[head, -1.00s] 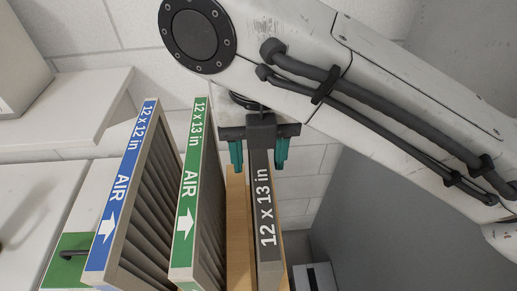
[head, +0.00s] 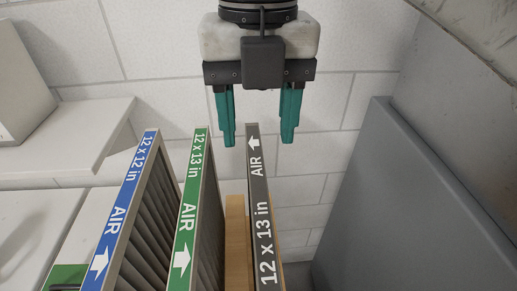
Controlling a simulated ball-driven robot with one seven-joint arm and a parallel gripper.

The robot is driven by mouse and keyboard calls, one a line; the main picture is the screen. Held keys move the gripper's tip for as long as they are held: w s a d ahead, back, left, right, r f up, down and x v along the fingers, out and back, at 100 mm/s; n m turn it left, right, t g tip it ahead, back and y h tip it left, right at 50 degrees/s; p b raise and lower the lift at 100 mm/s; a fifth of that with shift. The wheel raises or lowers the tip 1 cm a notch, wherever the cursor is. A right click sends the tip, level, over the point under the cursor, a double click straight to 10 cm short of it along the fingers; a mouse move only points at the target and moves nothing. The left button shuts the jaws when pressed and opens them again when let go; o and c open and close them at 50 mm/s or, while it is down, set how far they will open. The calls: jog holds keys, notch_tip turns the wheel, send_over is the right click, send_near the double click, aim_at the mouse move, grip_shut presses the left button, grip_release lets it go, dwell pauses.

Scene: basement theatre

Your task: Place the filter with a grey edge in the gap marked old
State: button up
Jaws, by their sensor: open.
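The filter with a grey edge (head: 263,215) stands upright, its edge strip reading "12 x 13 in" and "AIR" with an arrow toward the far end. My gripper (head: 258,139) is open and empty, beyond the far end of this filter in the picture. The fingertips lie to the left and right of that end, with clear space on both sides. I cannot tell how high the fingers are above it. No mark reading "old" shows.
A green-edged filter (head: 186,225) and a blue-edged filter (head: 119,220) stand left of the grey one. A wooden piece (head: 236,240) is between the green and grey filters. A large grey panel (head: 410,210) is at right. A white shelf (head: 75,135) is at left.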

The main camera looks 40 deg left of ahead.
jog(key=shift+r, duration=0.65)
